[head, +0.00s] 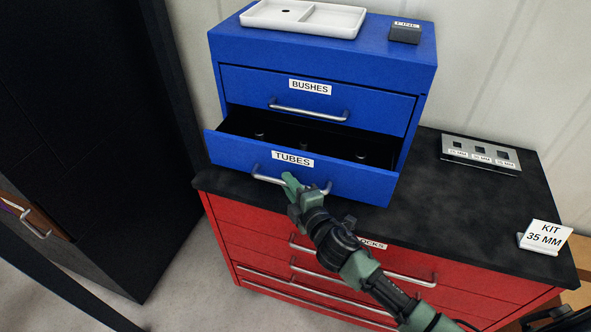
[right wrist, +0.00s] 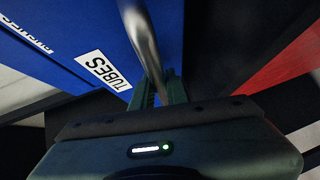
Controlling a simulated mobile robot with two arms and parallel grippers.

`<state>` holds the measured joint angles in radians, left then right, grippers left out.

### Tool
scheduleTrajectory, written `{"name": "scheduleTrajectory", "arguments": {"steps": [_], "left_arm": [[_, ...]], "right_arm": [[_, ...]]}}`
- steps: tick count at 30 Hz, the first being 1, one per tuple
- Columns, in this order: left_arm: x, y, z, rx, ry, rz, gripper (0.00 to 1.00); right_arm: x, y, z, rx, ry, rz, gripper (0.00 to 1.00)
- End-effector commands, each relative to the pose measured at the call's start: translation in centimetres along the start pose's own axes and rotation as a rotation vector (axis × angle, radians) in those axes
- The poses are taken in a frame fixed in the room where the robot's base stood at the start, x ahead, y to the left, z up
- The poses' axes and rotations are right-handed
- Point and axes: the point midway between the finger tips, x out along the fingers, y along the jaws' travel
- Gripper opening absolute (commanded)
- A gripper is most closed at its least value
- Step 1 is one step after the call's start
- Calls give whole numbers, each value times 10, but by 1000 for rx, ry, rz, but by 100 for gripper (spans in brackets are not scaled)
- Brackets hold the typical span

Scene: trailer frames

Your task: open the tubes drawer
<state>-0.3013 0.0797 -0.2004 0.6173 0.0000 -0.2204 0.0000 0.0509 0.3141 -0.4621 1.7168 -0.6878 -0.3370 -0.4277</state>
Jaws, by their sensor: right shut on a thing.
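The tubes drawer (head: 300,172) is the lower drawer of the blue cabinet and stands partly pulled out. Its inside shows, with a few small dark pieces in it. Its TUBES label also shows in the right wrist view (right wrist: 103,70). My right gripper (head: 290,181) is shut on the drawer's silver bar handle (head: 266,179), left of its middle. In the right wrist view the handle (right wrist: 142,40) runs down between the green fingers (right wrist: 158,92). My left gripper is not in view.
The bushes drawer (head: 350,104) above is closed. A white divided tray (head: 335,21) and a dark labelled block (head: 405,33) sit on the cabinet. The cabinet stands on a black-topped red chest (head: 225,215). A metal gauge plate (head: 480,153) and KIT 35 MM sign (head: 544,236) lie right.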

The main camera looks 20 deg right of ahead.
Motion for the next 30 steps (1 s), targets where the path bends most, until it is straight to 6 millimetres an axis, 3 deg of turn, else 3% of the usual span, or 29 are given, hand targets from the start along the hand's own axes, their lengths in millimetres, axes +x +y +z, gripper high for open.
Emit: {"name": "scheduleTrajectory", "arguments": {"steps": [7, 20, 21, 22, 30], "left_arm": [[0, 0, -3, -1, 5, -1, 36], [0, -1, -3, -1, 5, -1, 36], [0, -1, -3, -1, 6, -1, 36], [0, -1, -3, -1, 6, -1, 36], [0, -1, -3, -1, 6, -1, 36]], "right_arm": [[-16, -7, -16, 2, 1, -4, 0], [-18, -7, -18, 1, 1, -4, 0], [-18, -7, -18, 1, 1, -4, 26], [-18, -7, -18, 1, 1, -4, 34], [-18, -6, -18, 1, 0, -3, 36]]}}
